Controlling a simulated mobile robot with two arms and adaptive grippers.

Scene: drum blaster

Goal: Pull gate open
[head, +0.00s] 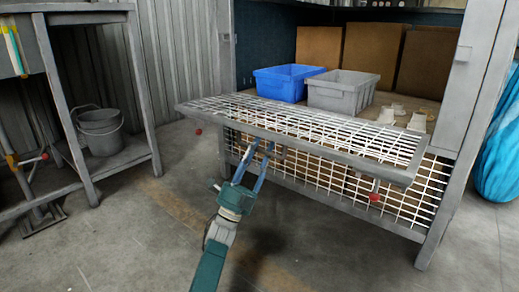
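The gate (350,154) is a grey-framed panel of white wire mesh. It lies about level, lowered out from the front of a grey steel cabinet. Two red knobs show below it, one near the left corner (198,132) and one at the right (374,197). My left gripper (261,147) reaches up from below to the gate's front rail, left of its middle. Its two blue fingers stand apart with a gap between them. Whether the tips touch the rail is hard to tell. My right gripper is not in view.
Behind the gate stand a blue crate (280,84), a grey crate (341,97) and small pale items (391,112). A fixed mesh panel (330,183) closes the cabinet below. The concrete floor in front is clear.

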